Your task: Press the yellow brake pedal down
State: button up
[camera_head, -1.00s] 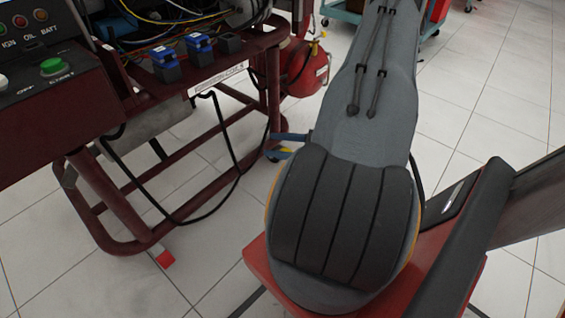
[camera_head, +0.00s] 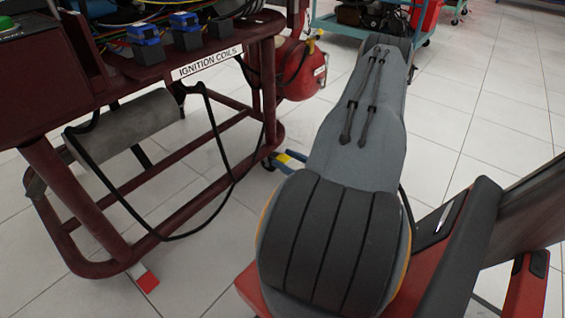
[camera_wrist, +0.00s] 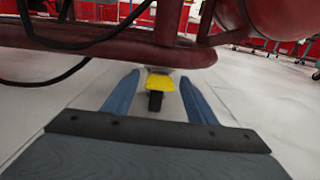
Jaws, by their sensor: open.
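The yellow brake pedal (camera_wrist: 160,82) shows in the wrist view straight ahead, low under the dark red frame, with a black part in front of it. My gripper (camera_wrist: 158,76) is open; its two blue fingers lie on either side of the pedal in that picture. I cannot tell whether they touch it. In the head view, the blue fingertips of my gripper (camera_head: 287,161) show just beyond my arm, low near the floor. A small yellow patch, probably the pedal (camera_head: 283,157), shows beside them. My arm hides the rest.
The dark red engine stand (camera_head: 150,184) fills the left, with a hanging black cable (camera_head: 228,190) and a grey cylinder (camera_head: 128,124). A red tank (camera_head: 300,75) stands behind the gripper. A teal cart (camera_head: 345,28) is at the back.

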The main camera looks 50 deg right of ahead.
jog(key=shift+w+a, duration=0.1)
jog(key=shift+w, duration=0.6)
grip_shut()
jog(key=shift+f+t, duration=0.4)
jog(key=shift+t, duration=0.4)
grip_release()
